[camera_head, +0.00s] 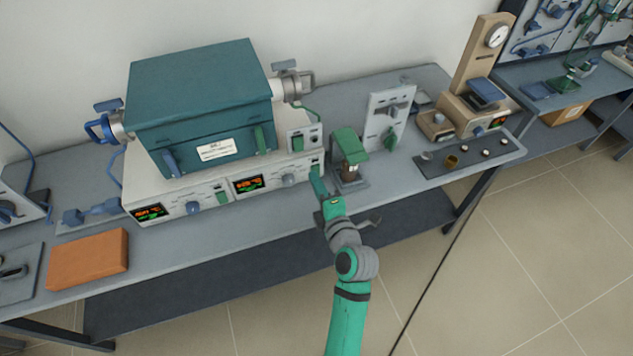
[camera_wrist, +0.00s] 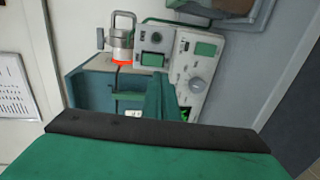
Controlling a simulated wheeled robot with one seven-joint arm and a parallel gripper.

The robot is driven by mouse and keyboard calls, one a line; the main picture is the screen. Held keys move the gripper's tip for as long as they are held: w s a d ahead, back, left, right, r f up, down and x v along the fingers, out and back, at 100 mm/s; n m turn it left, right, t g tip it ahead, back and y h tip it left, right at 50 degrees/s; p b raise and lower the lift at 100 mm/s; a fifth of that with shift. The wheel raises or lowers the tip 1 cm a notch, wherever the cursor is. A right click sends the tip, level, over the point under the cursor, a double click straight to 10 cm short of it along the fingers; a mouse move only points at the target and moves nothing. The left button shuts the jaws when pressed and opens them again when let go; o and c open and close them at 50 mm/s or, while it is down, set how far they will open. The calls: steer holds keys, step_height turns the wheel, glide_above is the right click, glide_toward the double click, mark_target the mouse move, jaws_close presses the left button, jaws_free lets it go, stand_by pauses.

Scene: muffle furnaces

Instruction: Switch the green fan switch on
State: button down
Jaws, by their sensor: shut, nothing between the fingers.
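The white furnace base has green switches on its front: one (camera_head: 222,197) near the middle and one (camera_head: 315,166) at the right end, just above my gripper. In the wrist view a green switch (camera_wrist: 205,49) sits beside a grey knob (camera_wrist: 197,85). A second green switch (camera_wrist: 152,59) is on a small grey box with a black knob. No readable label shows which is the fan switch. My gripper (camera_head: 316,182) is shut and empty, in front of the panel's right end; contact is unclear. Its green fingers (camera_wrist: 165,98) hide part of the panel in the wrist view.
The teal furnace (camera_head: 200,100) stands on the base, with red-orange displays (camera_head: 250,183) below. A green-topped device (camera_head: 348,147) stands close right of my gripper. A white panel with a green lever (camera_head: 390,138) is behind it. An orange block (camera_head: 87,258) lies left; the bench front is clear.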

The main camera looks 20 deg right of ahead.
mark_target(300, 151)
steer(key=w, duration=0.3)
steer(key=w+f, duration=0.1)
steer(key=w, duration=0.6)
steer(key=shift+w+a+f, duration=0.15)
steer(key=shift+w+f, duration=0.1)
steer(key=shift+w, duration=0.05)
steer(key=shift+w+f, duration=0.1)
steer(key=shift+w, duration=0.05)
steer(key=shift+s+f, duration=0.1)
steer(key=shift+s, duration=0.25)
steer(key=s+f, duration=0.1)
steer(key=s, duration=1.2)
steer(key=shift+d+f, duration=0.2)
steer(key=shift+f, duration=0.2)
